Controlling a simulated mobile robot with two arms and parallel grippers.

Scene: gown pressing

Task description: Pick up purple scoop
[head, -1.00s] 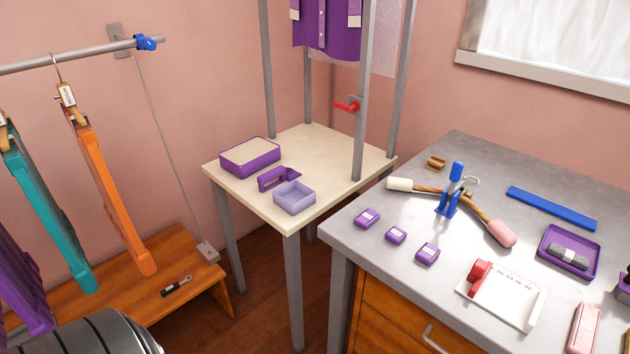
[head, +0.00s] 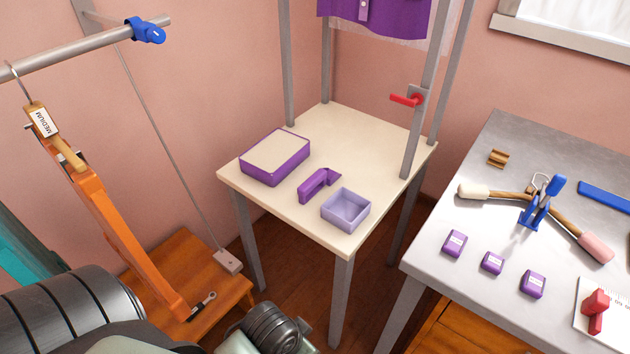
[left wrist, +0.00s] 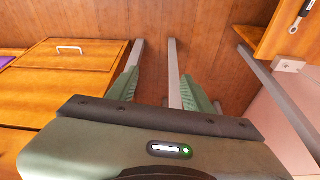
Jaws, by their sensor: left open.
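The purple scoop (head: 318,184) lies on the small cream-topped table (head: 290,215), between a purple box with a cream top (head: 275,157) and an open lilac tray (head: 346,209). In the head view my left arm comes in at the bottom left, low in front of the table, and its fingers are not visible there. In the left wrist view my left gripper (left wrist: 160,85) is open with nothing between its green fingers. It points towards the wooden floor, and the scoop is not in that view. My right gripper is in neither view.
Metal posts rise at the table's back and right, one with a red lever (head: 406,99). A grey workbench (head: 430,255) with small purple blocks stands to the right. A rail with an orange hanger (head: 115,215) and a wooden bench (head: 185,265) are at left.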

